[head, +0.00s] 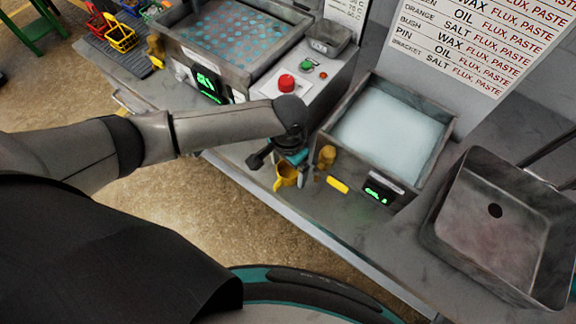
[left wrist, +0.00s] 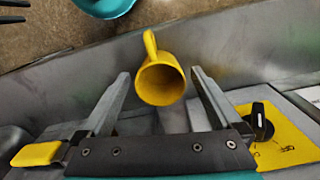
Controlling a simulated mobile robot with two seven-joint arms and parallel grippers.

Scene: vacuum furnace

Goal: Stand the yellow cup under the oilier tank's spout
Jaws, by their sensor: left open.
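The yellow cup (head: 286,177) stands upright near the counter's front edge, left of the right-hand tank (head: 395,125), which holds a pale, cloudy bath. In the left wrist view the cup (left wrist: 162,84) shows its open mouth, with its handle toward the floor side. My left gripper (head: 282,157) is open just above the cup. In the left wrist view its fingers (left wrist: 158,80) lie on either side of the cup, with gaps showing; I cannot tell how deep they reach. A brass spout (head: 326,158) is on the right-hand tank's front. My right gripper is out of view.
A left-hand tank (head: 228,42) has a patterned blue and orange bath and its own brass spout (head: 155,46). A sink (head: 495,210) is at the right. Small baskets (head: 120,38) stand far left.

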